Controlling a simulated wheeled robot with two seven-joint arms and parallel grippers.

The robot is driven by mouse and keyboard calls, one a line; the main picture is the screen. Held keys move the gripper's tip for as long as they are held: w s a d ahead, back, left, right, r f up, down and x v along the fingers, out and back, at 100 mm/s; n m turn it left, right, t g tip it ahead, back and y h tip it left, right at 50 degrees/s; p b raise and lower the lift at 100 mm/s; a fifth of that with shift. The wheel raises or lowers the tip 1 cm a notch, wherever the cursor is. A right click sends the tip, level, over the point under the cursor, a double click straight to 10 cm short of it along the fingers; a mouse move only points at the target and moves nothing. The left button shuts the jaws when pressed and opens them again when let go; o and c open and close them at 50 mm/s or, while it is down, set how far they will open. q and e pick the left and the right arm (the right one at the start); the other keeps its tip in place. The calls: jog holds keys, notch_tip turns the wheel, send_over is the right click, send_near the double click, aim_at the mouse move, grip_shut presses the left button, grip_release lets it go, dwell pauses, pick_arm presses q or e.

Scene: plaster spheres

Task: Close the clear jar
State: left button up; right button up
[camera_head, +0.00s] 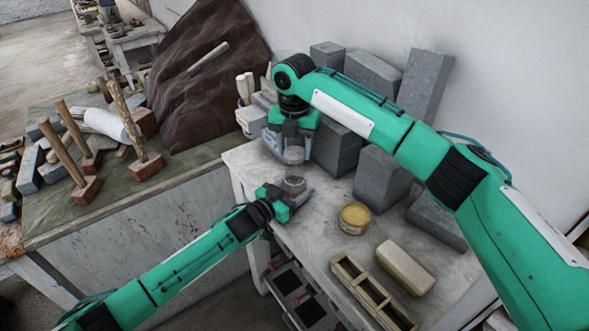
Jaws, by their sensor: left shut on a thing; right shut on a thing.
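The clear jar (294,184) is small and greyish and stands upright at the left end of the pale worktable. My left gripper (295,192) is shut on it from the left and front, with its fingers around the jar's sides. My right gripper (291,152) points down just above the jar. It is shut on a small pale, see-through piece that looks like the jar's lid (294,154). The lid appears over the jar with a small gap between them. The fingers partly hide both pieces, so exact alignment is hard to tell.
A yellow round tin (355,217), a beige block (405,268) and a wooden divided tray (348,265) stand to the right on the worktable (320,225). Several grey stone blocks (381,178) crowd the back. A bench with mallets (143,166) is at left.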

aim_at(295, 174)
jog(key=shift+f, duration=1.85)
jog(key=shift+f, duration=0.15)
jog(key=shift+f, duration=0.75)
jog(key=shift+f, duration=0.55)
